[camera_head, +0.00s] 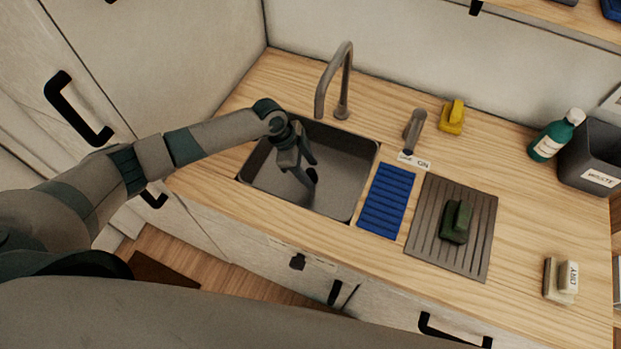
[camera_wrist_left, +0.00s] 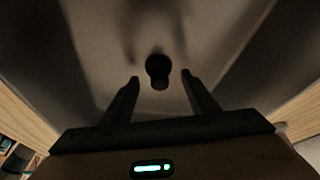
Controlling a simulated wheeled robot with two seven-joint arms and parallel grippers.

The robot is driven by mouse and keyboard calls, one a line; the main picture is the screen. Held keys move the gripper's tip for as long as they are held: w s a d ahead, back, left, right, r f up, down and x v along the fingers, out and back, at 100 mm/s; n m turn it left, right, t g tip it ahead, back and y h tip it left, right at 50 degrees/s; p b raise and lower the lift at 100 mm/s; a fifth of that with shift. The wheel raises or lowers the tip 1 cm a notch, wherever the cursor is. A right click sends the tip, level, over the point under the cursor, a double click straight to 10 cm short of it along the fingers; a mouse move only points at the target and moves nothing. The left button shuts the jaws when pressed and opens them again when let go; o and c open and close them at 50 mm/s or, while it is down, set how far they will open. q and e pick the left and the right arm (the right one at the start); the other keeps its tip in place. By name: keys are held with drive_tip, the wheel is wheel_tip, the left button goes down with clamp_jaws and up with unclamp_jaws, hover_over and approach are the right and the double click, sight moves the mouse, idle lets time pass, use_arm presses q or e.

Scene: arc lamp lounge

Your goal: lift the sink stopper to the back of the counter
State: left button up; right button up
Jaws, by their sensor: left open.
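The sink stopper (camera_wrist_left: 158,70) is a small dark round piece with a knob on the sink floor, seen in the left wrist view just beyond and between the fingertips. In the head view a dark spot (camera_head: 311,176) under the gripper looks like it, partly hidden by the fingers. My left gripper (camera_head: 302,167) is inside the grey sink (camera_head: 262,180), pointing down, and it also shows in the left wrist view (camera_wrist_left: 161,78). Its fingers are open and apart, with nothing held. The wooden counter (camera_head: 395,105) surrounds the sink. My right gripper is not in view.
The tall faucet (camera_head: 345,80) stands behind the sink. A blue mat (camera_head: 386,200) and a ribbed drainer (camera_head: 430,230) lie beside the sink. Back counter between the taps is clear.

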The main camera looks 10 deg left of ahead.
sight(310, 171)
use_arm(q)
drive_tip(key=shift+d+f, duration=0.2)
drive_tip(key=shift+f, duration=0.3)
drive_tip(key=c, duration=1.1)
drive_tip(key=shift+c, duration=0.2)
drive_tip(key=shift+r+b, duration=0.55)
drive_tip(key=shift+r, duration=0.3)
wheel_tip(310, 171, up, 8)
drive_tip(key=shift+f+b, duration=0.25)
drive_tip(key=shift+b, duration=1)
drive_tip(key=shift+r, duration=0.45)
